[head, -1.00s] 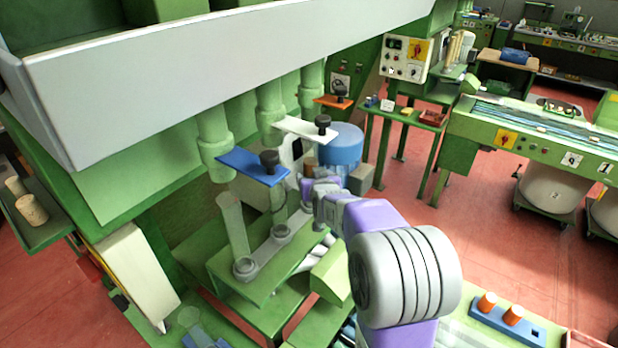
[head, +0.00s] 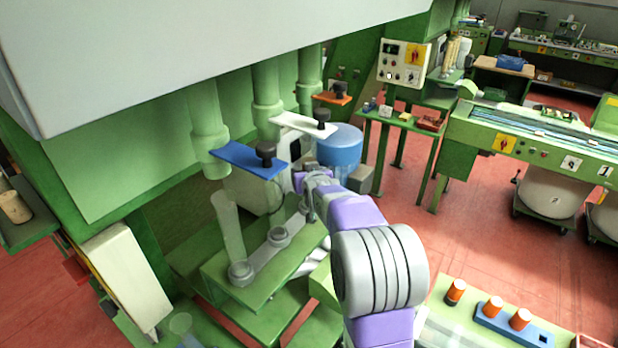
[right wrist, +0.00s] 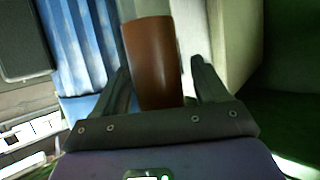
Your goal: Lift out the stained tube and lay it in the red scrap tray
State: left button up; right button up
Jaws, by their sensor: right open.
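The stained tube (right wrist: 152,62) is brown in the right wrist view. It stands between the two fingers of my right gripper (right wrist: 162,85), which is open, with a gap beside the tube. In the head view my right gripper (head: 310,192) is at the farthest position of the tube rack (head: 255,270), and I cannot make out the stained tube there. A clear tube (head: 229,225) stands in the nearest holder. A red tray (head: 430,122) lies on the green side table; I cannot tell if it is the scrap tray. My left gripper is out of view.
Blue (head: 250,160), white (head: 303,125) and orange (head: 332,98) plates with black knobs jut out above the rack. A blue drum (head: 340,147) stands behind my gripper. A blue block with orange-topped pieces (head: 510,322) is at lower right.

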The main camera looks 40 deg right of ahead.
jog(key=shift+c, duration=0.5)
jog(key=c, duration=1)
